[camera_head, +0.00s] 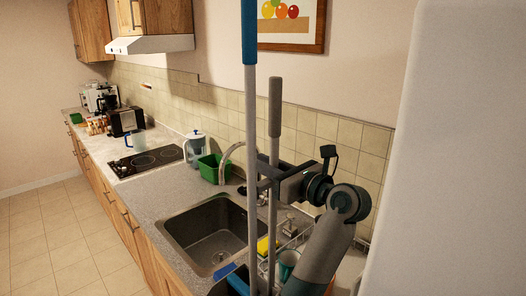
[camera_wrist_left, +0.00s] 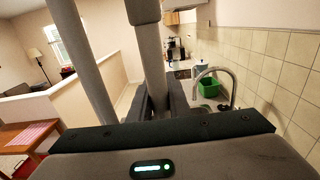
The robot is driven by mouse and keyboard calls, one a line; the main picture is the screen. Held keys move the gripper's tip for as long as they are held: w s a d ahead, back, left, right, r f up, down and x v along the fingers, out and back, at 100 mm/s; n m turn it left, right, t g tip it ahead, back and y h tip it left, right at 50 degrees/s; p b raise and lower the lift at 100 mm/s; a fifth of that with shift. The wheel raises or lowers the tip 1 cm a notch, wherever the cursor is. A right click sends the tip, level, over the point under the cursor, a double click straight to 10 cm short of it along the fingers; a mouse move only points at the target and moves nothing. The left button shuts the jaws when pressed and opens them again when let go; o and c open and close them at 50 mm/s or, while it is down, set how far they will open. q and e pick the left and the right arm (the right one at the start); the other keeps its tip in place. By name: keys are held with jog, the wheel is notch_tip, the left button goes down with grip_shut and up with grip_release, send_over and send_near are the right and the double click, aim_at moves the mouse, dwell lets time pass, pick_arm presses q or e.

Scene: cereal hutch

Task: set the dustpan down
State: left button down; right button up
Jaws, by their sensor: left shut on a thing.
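The dustpan's long grey handle (camera_head: 274,150) stands nearly upright in the head view, with a thicker grip at its top. A broom pole (camera_head: 251,130) with a blue upper part stands close beside it on the left. My left gripper (camera_head: 265,176) is shut on the grey handle. In the left wrist view the handle (camera_wrist_left: 153,60) runs between the fingers (camera_wrist_left: 157,103), and the other pole (camera_wrist_left: 84,60) passes to the left. A dark pan-like part and a blue piece (camera_head: 238,284) show at the bottom of the head view, partly cut off. My right gripper is out of sight.
The poles rise in front of the counter (camera_head: 172,208) and sink (camera_head: 212,232). A dish rack (camera_head: 297,238), yellow sponge (camera_head: 263,247), teal cup (camera_head: 288,262) and faucet (camera_head: 232,150) are close by. A green tub (camera_head: 211,168) stands behind the sink. Tiled floor (camera_head: 50,235) is clear at left.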

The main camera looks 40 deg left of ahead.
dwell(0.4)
pick_arm(q)
jog(key=c, duration=1.7)
grip_release()
jog(key=shift+f, duration=0.15)
jog(key=shift+o, duration=0.2)
jog(key=shift+d, duration=0.1)
jog(key=d+b, duration=0.4)
jog(key=d, duration=0.3)
jog(key=shift+s+d+b, duration=0.2)
jog(key=shift+s+b, duration=0.15)
